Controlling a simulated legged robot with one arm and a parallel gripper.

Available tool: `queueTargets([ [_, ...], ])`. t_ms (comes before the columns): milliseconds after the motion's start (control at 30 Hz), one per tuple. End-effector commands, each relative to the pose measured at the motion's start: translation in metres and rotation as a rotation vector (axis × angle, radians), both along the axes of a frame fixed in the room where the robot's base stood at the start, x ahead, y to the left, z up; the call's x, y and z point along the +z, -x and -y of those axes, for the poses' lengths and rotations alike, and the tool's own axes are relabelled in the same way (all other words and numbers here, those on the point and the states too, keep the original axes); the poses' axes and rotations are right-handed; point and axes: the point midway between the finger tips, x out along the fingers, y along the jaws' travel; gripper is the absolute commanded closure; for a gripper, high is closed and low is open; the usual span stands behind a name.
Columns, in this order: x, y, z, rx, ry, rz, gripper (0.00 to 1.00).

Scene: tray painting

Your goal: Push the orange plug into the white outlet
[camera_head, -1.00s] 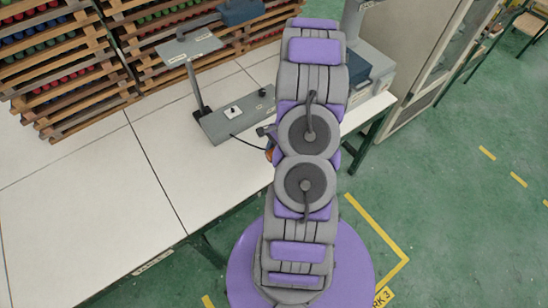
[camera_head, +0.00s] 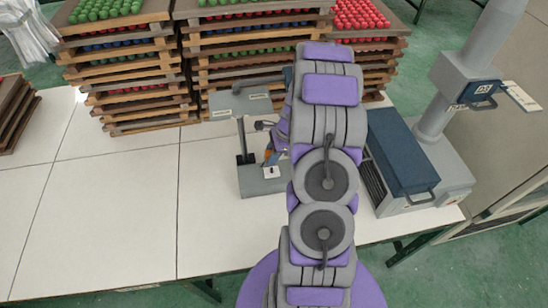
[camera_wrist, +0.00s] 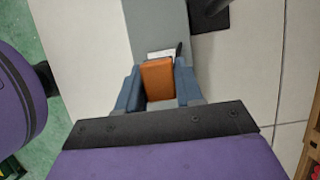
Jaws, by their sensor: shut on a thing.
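In the wrist view, the orange plug (camera_wrist: 158,82) is between the two blue fingers of my gripper (camera_wrist: 157,72), which is shut on it. The white outlet (camera_wrist: 160,54) shows just beyond the plug's far end, partly covered by it. I cannot tell whether plug and outlet touch. In the head view, the white outlet (camera_head: 271,172) sits on the grey base of a stand. The orange plug (camera_head: 268,154) shows as a small patch just above it in the picture, beside my arm. My arm hides much of my gripper there.
The grey stand (camera_head: 250,182) has an upright post and a raised plate (camera_head: 240,103). A grey machine with a blue block (camera_head: 398,150) stands to the right. Stacked wooden trays (camera_head: 130,75) line the back. The white table (camera_head: 110,215) is clear at the left.

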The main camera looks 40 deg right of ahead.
Motion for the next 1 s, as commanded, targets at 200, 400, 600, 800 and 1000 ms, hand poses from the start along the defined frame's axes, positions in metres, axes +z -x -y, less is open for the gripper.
queueTargets([
  [200,-0.018,0.001,0.002,0.0,-0.003,-0.002,0.91],
  [400,-0.036,0.001,0.0,0.001,-0.002,-0.002,0.91],
  [600,-0.047,0.001,0.0,0.0,-0.008,-0.003,0.91],
  [800,-0.052,0.001,0.002,0.0,-0.008,-0.003,0.91],
  [1000,-0.052,0.001,0.002,0.001,-0.006,-0.002,0.91],
])
